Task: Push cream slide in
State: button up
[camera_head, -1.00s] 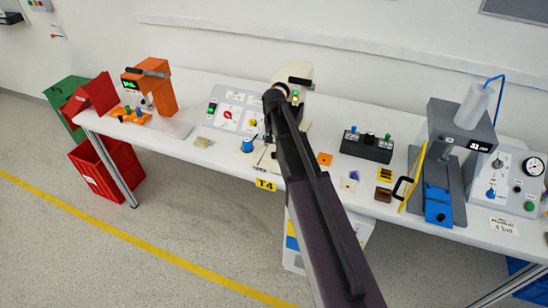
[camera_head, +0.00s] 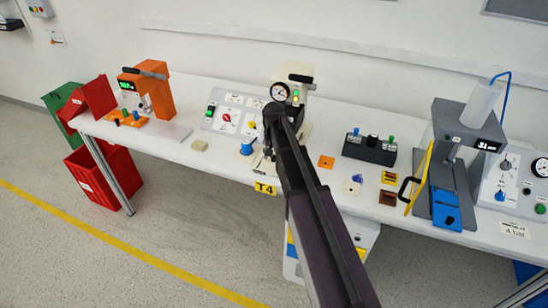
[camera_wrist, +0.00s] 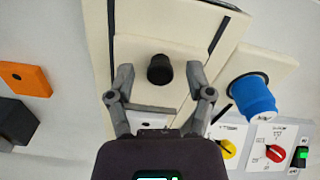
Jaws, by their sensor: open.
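The cream slide (camera_wrist: 134,50) is a flat cream plate with a black knob (camera_wrist: 160,70) standing on it, in the middle of the wrist view. It lies between dark rails of a cream base. My gripper (camera_wrist: 160,73) is open, with one finger on each side of the knob and a gap on both sides. Whether the fingers touch the plate I cannot tell. In the head view the cream press (camera_head: 294,84) with its dial gauge stands behind my gripper (camera_head: 272,118), and my arm hides most of the slide.
A blue cylinder (camera_wrist: 252,95) stands on a cream plate close to the slide. The grey switch panel (camera_head: 228,114) is left of the press. An orange plate (camera_head: 326,162) and a black button box (camera_head: 370,147) lie to the right. An orange press (camera_head: 158,92) stands farther left.

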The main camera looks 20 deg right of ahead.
grip_shut()
jog(key=shift+w+d, duration=0.8)
jog(key=shift+w, duration=0.35)
grip_release()
jog(key=shift+s, duration=0.1)
